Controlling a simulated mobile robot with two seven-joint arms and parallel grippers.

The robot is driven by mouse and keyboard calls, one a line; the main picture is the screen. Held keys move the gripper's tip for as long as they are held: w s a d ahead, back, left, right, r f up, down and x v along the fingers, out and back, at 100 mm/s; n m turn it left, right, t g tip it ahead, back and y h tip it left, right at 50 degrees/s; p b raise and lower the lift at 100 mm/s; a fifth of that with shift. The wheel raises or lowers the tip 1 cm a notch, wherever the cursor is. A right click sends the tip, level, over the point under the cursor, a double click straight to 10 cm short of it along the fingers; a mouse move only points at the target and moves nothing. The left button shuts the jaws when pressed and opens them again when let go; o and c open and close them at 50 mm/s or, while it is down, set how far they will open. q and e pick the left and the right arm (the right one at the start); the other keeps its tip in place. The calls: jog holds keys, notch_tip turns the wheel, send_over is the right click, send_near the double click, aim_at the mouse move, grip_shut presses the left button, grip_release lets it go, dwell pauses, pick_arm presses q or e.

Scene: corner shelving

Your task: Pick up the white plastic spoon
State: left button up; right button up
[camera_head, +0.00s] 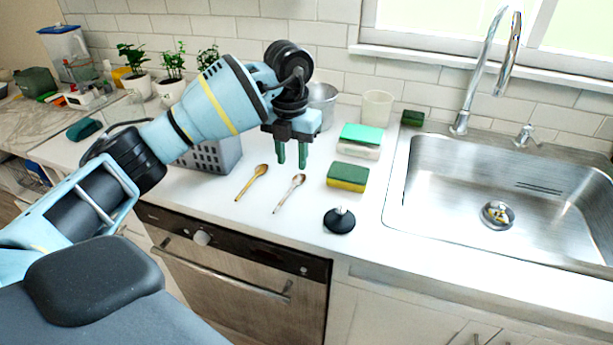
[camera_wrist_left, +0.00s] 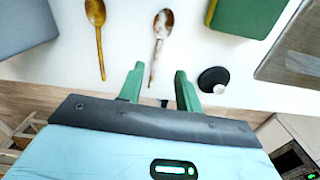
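A whitish spoon with brown patches (camera_head: 290,193) lies on the white counter, to the right of a golden-brown spoon (camera_head: 252,182). In the left wrist view the whitish spoon (camera_wrist_left: 161,38) lies with its bowl away from my gripper and its handle pointing toward the gap between the fingers. The brown spoon (camera_wrist_left: 98,30) is left of it there. My left gripper (camera_head: 291,164) is open, green fingers pointing down, empty, above the counter near the spoons. It also shows in the left wrist view (camera_wrist_left: 157,88). My right gripper is not in view.
A yellow-green sponge (camera_head: 347,177) and a black stopper (camera_head: 339,220) lie right of the spoons. A grey basket (camera_head: 212,158) stands to the left. The steel sink (camera_head: 455,170) is at right.

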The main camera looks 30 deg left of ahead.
aim_at(291, 188)
pick_arm(q)
jog(key=shift+s, duration=0.3)
jog(key=shift+f, duration=1.5)
jog(key=f, duration=0.4)
jog(key=shift+w+a+f, duration=0.1)
jog(key=shift+w+a, duration=0.05)
jog(key=shift+a, duration=0.05)
jog(key=shift+f, duration=0.15)
jog(key=shift+c, duration=0.4)
grip_shut()
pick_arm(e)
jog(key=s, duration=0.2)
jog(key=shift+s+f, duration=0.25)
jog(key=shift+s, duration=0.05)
